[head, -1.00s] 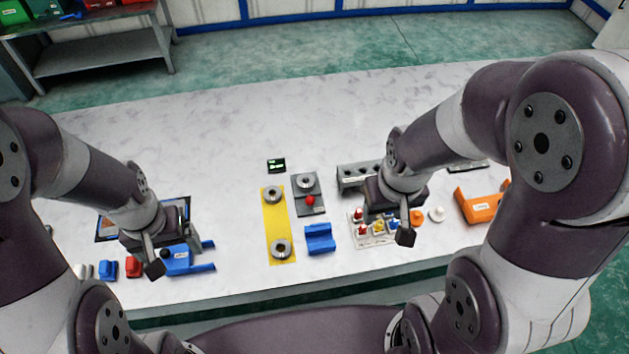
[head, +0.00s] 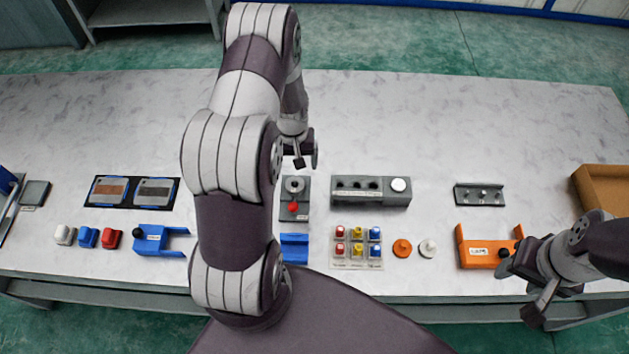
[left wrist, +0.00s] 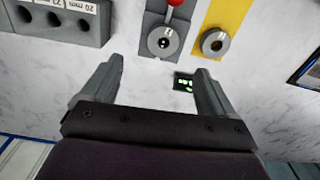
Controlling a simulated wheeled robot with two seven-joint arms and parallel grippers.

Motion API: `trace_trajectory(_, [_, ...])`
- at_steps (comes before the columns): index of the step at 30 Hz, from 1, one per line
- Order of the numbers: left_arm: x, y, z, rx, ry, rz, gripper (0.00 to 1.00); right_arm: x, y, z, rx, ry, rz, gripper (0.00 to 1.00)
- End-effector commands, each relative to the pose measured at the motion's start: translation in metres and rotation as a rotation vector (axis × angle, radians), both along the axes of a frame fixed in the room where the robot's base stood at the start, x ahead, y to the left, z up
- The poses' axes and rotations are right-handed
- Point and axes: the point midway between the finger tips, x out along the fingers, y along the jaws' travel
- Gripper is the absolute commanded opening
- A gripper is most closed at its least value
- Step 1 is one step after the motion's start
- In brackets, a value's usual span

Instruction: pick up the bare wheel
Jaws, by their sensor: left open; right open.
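Two grey ring-shaped wheels show in the left wrist view. One wheel (left wrist: 215,42) lies on the yellow strip (left wrist: 237,12), and its centre hole looks open. The other wheel (left wrist: 163,42) sits on a grey plate (left wrist: 150,22) beside a red knob, with something dark in its centre; it also shows in the head view (head: 293,185). I cannot tell for sure which is the bare one. My left gripper (left wrist: 155,70) is open and empty above the table, near both wheels. My left arm hides the yellow strip in the head view. My right gripper (head: 518,291) is open at the front right.
A small display (left wrist: 184,82) shows between my left fingers. A grey block with holes (head: 370,190) stands right of the plate. A blue block (head: 294,248) and a parts tray (head: 357,248) lie in front. An orange bracket (head: 482,250) is close to my right gripper.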

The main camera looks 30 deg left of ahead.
Motion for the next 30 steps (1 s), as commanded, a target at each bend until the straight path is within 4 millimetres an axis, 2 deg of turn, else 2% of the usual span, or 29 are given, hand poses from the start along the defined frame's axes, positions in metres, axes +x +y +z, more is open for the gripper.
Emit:
trace_trajectory(1, [-0.001,0.0,-0.009,-0.002,0.006,0.0,0.88,0.0,0.0,0.007,0.0,0.0,0.0,0.51])
trace_trajectory(6, [-0.001,0.0,-0.043,-0.002,0.003,-0.001,0.88,0.0,0.0,0.013,0.0,0.0,0.0,0.51])
trace_trajectory(11, [-0.002,0.0,-0.06,-0.002,0.003,-0.001,0.88,0.0,0.0,0.022,0.0,0.0,0.0,0.51])
trace_trajectory(14, [-0.003,0.001,-0.077,-0.001,0.004,-0.001,0.88,0.0,0.0,0.033,0.0,0.0,0.0,0.51])
trace_trajectory(18, [-0.002,0.002,-0.1,-0.001,0.002,-0.001,0.88,0.0,0.0,0.036,0.0,0.0,0.0,0.51])
trace_trajectory(25, [-0.001,0.002,-0.104,0.001,-0.001,-0.002,0.88,0.0,0.0,0.035,0.0,0.0,0.0,0.51])
trace_trajectory(26, [-0.001,0.002,-0.104,0.001,-0.001,-0.002,0.85,0.0,0.0,0.035,0.0,0.0,0.0,0.51])
trace_trajectory(30, [-0.001,0.002,-0.104,0.001,-0.001,-0.002,0.39,0.0,0.0,0.034,0.0,0.0,0.0,0.51])
